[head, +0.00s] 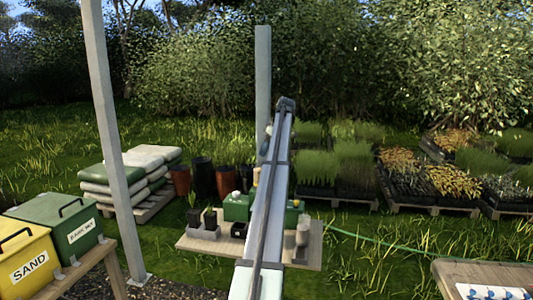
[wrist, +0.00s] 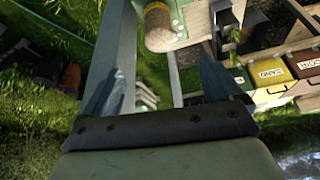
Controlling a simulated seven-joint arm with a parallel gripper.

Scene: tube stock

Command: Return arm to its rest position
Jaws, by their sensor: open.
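My gripper (wrist: 162,72) shows in the wrist view with its two dark fingers spread wide apart. Nothing is held between them; a gap with background shows through. In the head view my arm reaches up and away through the middle of the picture, and the gripper itself cannot be made out behind it. The arm passes in front of the wooden work board (head: 203,246) and hides part of the green box (head: 236,207) on it.
Small dark pots (head: 210,218) stand on the board. A grey post (head: 263,75) rises behind my arm, another (head: 108,130) at left. Yellow sand bin (head: 28,263) and green bin (head: 75,228) stand left. A wooden table (head: 448,280) is at lower right. Plant pallets (head: 435,205) lie behind.

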